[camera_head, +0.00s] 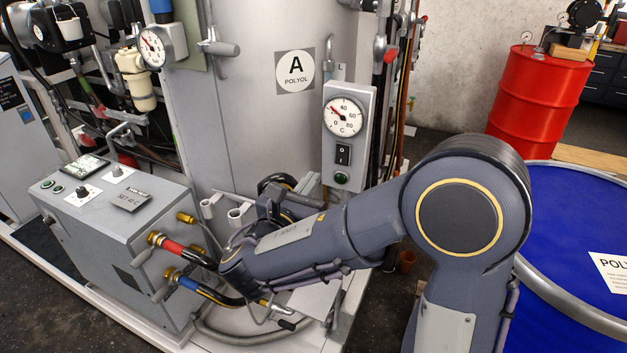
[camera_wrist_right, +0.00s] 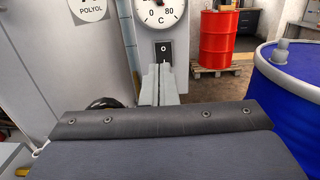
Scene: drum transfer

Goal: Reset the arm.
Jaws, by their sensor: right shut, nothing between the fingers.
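My right arm (camera_head: 330,235) comes in from the right in the head view and bends toward the foot of the tank. My right gripper (camera_head: 308,188) is partly hidden behind my forearm, below the switch panel (camera_head: 358,118). My left gripper is not in view.
The grey tank (camera_head: 240,110) stands behind the arm. A control box (camera_head: 120,235) with red and blue hoses is on the left, close to my wrist. A blue drum (camera_head: 570,225) stands at the right, with a red drum (camera_head: 535,100) farther back.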

